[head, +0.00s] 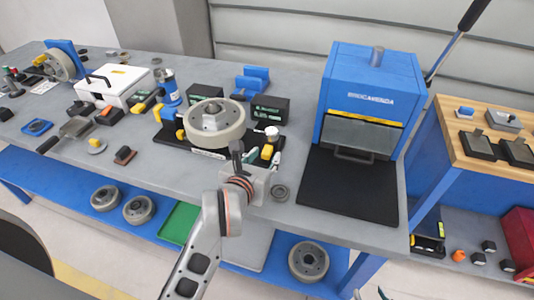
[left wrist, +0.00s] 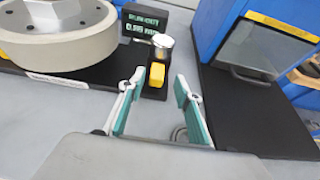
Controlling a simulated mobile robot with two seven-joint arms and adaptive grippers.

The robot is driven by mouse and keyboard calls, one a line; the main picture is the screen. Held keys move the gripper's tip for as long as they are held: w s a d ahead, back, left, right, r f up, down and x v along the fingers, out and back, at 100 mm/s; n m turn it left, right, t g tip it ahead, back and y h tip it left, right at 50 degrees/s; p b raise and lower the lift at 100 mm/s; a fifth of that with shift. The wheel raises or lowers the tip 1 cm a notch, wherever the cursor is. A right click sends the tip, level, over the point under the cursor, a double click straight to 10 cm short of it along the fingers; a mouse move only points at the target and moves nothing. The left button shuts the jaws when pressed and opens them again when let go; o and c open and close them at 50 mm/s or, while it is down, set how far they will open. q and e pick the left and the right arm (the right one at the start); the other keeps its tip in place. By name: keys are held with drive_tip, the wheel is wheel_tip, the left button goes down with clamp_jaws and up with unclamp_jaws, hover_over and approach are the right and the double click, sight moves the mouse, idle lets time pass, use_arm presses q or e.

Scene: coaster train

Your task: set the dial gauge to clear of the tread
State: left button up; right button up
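The pale wheel (head: 232,126) with a metal hub lies on a black base plate (head: 178,139); it also shows in the left wrist view (left wrist: 60,45). At the plate's right end is what looks like the dial gauge (head: 272,132), with a silver round top (left wrist: 162,41) and a yellow block (left wrist: 157,72) below it. Whether it touches the tread is not clear. My left gripper (head: 262,163) is open and empty, just in front of the gauge. In the left wrist view its teal-padded fingers (left wrist: 158,92) stand apart, with the yellow block ahead between them.
A small display (left wrist: 145,25) with blurred green text stands behind the gauge. A blue oven-like box (head: 372,85) with a black mat (head: 345,195) is to the right. A small grey ring (head: 280,192) lies near the gripper. Many tools and parts fill the bench's left side.

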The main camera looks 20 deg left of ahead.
use_arm(q)
drive_tip(key=v, duration=0.9)
